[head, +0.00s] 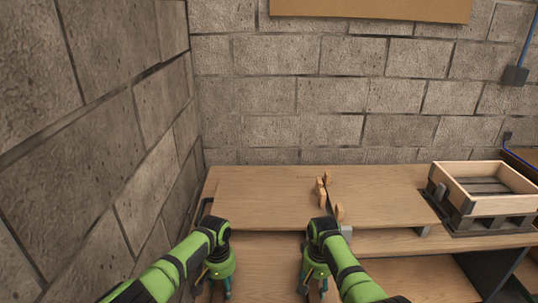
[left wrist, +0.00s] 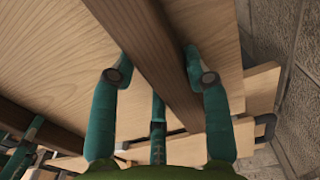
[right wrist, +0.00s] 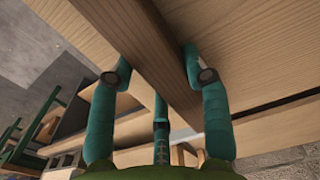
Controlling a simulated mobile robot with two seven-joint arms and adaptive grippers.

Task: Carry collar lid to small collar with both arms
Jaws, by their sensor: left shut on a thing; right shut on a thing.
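The collar lid (head: 265,272) is a flat wooden panel low in the head view, between my two arms. In the left wrist view, my left gripper (left wrist: 160,75) is shut on a dark batten of the lid, with a finger on each side. In the right wrist view, my right gripper (right wrist: 157,75) straddles a similar batten and is shut on it. I cannot tell how far the lid is above what lies under it. The small collar (head: 483,203) is a pale open wooden frame on a dark slatted base at the right.
A wide wooden board (head: 265,195) lies behind the lid along the block wall (head: 270,95). Wooden pieces with a dark part (head: 339,213) stand on it. A small grey block (head: 347,231) is at its front edge. Another block wall rises close on the left.

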